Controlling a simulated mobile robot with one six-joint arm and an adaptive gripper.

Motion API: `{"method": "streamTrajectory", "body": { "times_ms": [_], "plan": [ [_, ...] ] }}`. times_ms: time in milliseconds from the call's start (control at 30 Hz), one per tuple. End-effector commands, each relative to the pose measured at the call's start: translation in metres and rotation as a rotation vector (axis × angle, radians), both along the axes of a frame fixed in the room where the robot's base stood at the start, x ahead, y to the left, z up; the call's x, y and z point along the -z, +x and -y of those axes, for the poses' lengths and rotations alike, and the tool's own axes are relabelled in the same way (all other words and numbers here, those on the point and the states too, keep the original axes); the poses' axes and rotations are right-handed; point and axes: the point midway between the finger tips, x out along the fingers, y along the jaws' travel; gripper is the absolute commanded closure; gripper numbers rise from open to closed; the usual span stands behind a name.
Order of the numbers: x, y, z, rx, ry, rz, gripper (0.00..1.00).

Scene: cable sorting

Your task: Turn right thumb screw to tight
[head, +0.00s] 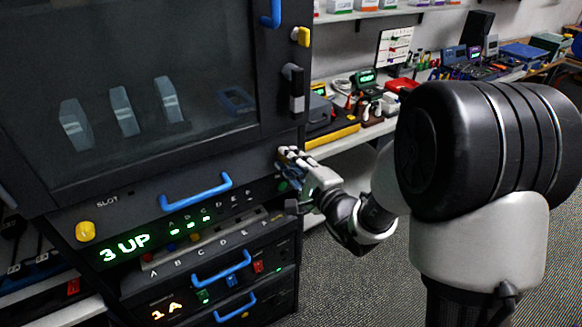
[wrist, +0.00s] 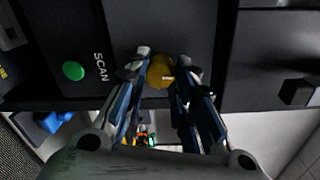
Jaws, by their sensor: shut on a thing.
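The right thumb screw (wrist: 160,72) is a round yellow knob with a pale mark on its face, in the wrist view. My gripper (wrist: 158,82) has its two blue-and-grey fingers on either side of it and is shut on it. In the head view my gripper (head: 289,158) is at the right end of the cabinet front and hides the right screw there. The left thumb screw (head: 85,231) is yellow and sits at the left of the same front, clear of my gripper.
A green button (wrist: 73,71) marked SCAN is beside the screw in the wrist view. The cabinet has a blue handle (head: 196,191) and a green display (head: 123,247) reading "3 UP". A cluttered bench (head: 350,135) stands behind my arm.

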Motion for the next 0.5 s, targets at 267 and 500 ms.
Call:
{"method": "streamTrajectory", "body": {
  "times_ms": [267,500],
  "plan": [
    [0.0003,0.0000,0.0001,0.001,-0.086,0.057,1.00],
    [-0.0001,0.0001,0.0002,0.002,-0.108,0.072,1.00]
  ]
}}
